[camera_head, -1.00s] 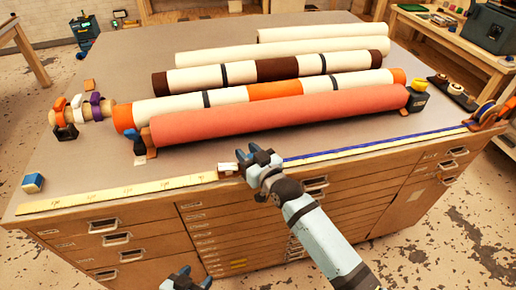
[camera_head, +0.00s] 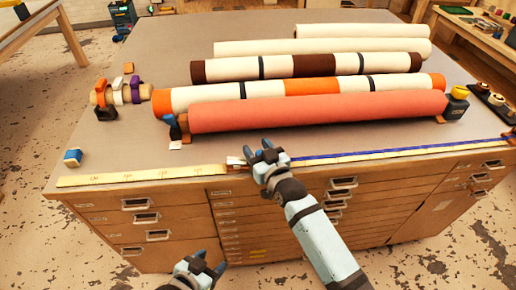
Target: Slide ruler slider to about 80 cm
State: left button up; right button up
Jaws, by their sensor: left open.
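A long yellow ruler (camera_head: 140,177) runs along the front edge of the table, with a blue stripe on its right part. The small whitish slider (camera_head: 236,162) sits on the ruler, left of the middle. My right gripper (camera_head: 260,152) is at the slider's right side, its blue fingertips over the ruler and partly hiding it. Whether its fingers are shut on any part of the slider cannot be told. My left gripper (camera_head: 205,265) is open and empty, low in front of the drawers. The ruler's numbers are too small to read.
A red roll (camera_head: 320,111) and several other rolls lie behind the ruler on the table (camera_head: 150,60). Tape rolls (camera_head: 118,95) stand at left. Drawers (camera_head: 270,220) are below the front edge.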

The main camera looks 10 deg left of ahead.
jog(key=shift+s+d+f, duration=0.1)
jog(key=shift+s+d, duration=0.25)
jog(key=v, duration=1.2)
jog(key=shift+s+d+b, duration=0.3)
jog(key=shift+b, duration=0.1)
jog(key=shift+d, duration=0.1)
jog(key=s+d+f+m+g+h+p, duration=0.1)
jog(key=s+d+f+h+p, duration=0.3)
jog(key=s+d, duration=0.4)
jog(key=s+d+f+m+g+h+p, duration=0.1)
jog(key=s+d+f+m+h+p, duration=0.3)
jog(key=s+d, duration=0.5)
jog(key=d+f, duration=0.2)
jog(key=d, duration=0.4)
jog(key=shift+h+p, duration=0.35)
jog(key=shift+h, duration=0.05)
jog(key=shift+f, duration=0.1)
